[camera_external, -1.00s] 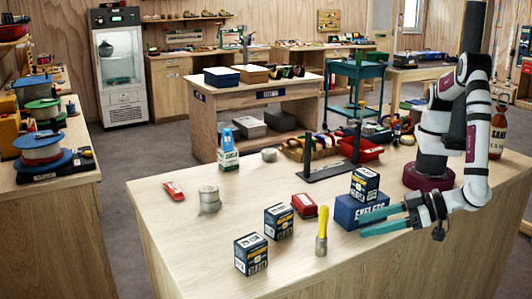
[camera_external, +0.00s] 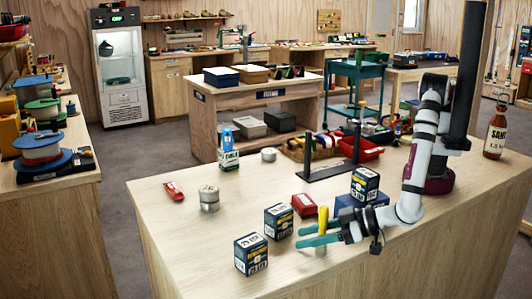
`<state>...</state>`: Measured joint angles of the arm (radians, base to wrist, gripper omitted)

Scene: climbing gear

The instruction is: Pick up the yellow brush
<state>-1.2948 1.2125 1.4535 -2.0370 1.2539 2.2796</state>
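The yellow brush (camera_external: 323,214) stands upright on the wooden workbench near its front, its yellow handle pointing up. My gripper (camera_external: 299,237) reaches in from the right at the brush, with its two teal fingers pointing left. The fingers are open with a narrow gap. They cross the brush in the picture and hide part of its lower half; I cannot tell whether the brush is between them or behind them.
Two dark boxes (camera_external: 251,254) (camera_external: 278,221) stand left of the brush, and a red case (camera_external: 305,204) lies close behind it. A blue box (camera_external: 350,203) with another dark box (camera_external: 365,184) on it stands behind my gripper. The bench's front left (camera_external: 185,245) is clear.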

